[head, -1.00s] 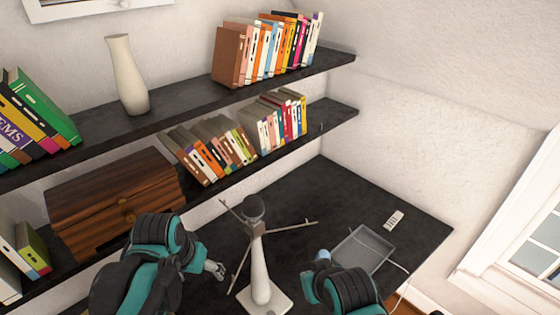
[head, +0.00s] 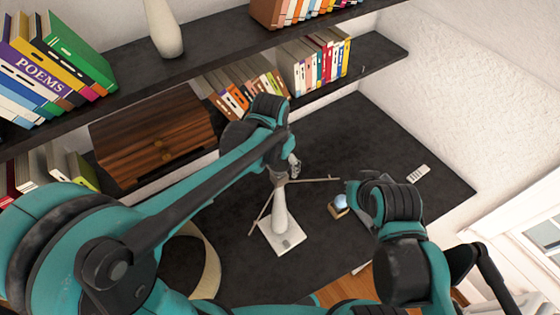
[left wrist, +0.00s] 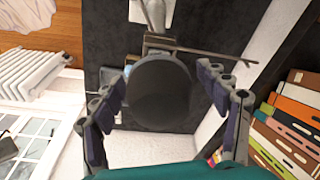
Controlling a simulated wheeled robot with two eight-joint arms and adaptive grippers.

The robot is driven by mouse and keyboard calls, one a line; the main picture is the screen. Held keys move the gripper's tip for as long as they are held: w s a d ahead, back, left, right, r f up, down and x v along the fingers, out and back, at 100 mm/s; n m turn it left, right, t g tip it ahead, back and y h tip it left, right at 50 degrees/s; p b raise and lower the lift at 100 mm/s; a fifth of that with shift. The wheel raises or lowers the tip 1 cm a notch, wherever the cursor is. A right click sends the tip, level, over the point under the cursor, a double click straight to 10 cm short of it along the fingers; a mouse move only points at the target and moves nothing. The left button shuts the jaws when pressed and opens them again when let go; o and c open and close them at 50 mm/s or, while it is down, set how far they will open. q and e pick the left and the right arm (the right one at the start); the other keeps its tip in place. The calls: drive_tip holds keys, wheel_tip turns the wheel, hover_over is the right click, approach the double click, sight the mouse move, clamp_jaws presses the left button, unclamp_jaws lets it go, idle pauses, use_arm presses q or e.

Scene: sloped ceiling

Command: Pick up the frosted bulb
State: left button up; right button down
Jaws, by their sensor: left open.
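The frosted bulb, a pale bluish round thing (head: 341,201) on a small brass-coloured base, is on the dark desk beside my right arm. My left gripper (head: 293,166) is open at the top of a white stand (head: 281,222) with thin rods, left of the bulb. In the left wrist view its open fingers (left wrist: 165,100) are on either side of the stand's dark round head (left wrist: 160,92), which hides part of the scene behind. A pale blue patch that may be the bulb shows just behind that head. My right gripper (head: 362,200) is mostly hidden by its wrist.
The dark desk (head: 340,135) is clear at the back. A small white remote-like object (head: 419,174) lies at its right. Shelves with books (head: 315,65), a cream vase (head: 165,30) and a wooden chest (head: 150,140) stand behind. A cream curved rim (head: 208,262) shows under my left arm.

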use_arm(q)
wheel_tip(320, 180, down, 2)
drive_tip(key=shift+w, duration=0.1)
drive_tip(key=c, duration=1.3)
drive_tip(key=shift+r, duration=0.1)
